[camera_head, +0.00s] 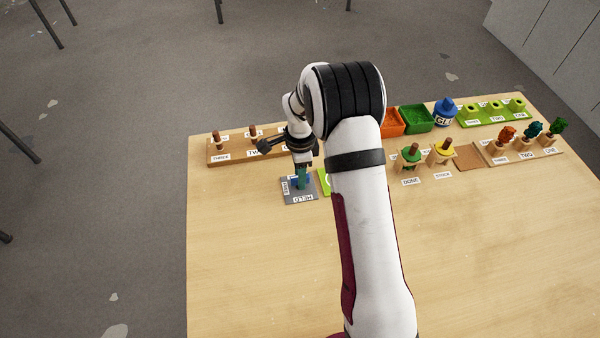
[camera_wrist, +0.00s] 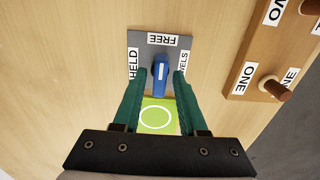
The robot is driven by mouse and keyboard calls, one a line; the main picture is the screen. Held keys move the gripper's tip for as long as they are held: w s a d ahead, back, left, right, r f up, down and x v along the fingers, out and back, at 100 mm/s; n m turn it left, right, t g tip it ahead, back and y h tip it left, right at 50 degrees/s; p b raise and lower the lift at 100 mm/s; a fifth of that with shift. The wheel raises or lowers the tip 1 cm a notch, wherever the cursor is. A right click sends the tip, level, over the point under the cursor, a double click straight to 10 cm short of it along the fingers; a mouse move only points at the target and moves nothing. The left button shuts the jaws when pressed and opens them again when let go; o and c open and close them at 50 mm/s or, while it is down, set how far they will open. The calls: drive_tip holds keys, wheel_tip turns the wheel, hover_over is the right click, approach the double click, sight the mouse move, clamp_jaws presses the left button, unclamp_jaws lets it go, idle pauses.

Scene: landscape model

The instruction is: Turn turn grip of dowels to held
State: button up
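The turn grip is a blue knob (camera_wrist: 160,76) on a grey plate (camera_wrist: 143,47). In the wrist view its long handle lies upright in the picture. The FREE label (camera_wrist: 162,40) is beyond its far end, the HELD label (camera_wrist: 134,64) is to its left, and a partly hidden label is to its right. My gripper (camera_wrist: 160,74) has teal fingers, one on each side of the knob, with gaps between them and the handle. In the head view my gripper (camera_head: 302,178) is down over the grey plate (camera_head: 297,193) and mostly covers the knob.
A wooden rack (camera_head: 230,147) with dowels stands behind the plate. A green pad with a white circle (camera_wrist: 157,117) adjoins it. The front of the table (camera_head: 260,270) is clear.

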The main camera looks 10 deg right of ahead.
clamp_jaws()
drive_tip(key=n, duration=0.4)
drive_tip(key=shift+n, duration=0.3)
drive_tip(key=n, duration=0.4)
drive_tip(key=shift+n, duration=0.3)
drive_tip(key=n, duration=0.4)
drive_tip(key=shift+n, duration=2.4)
drive_tip(key=shift+o, duration=1.1)
unclamp_jaws()
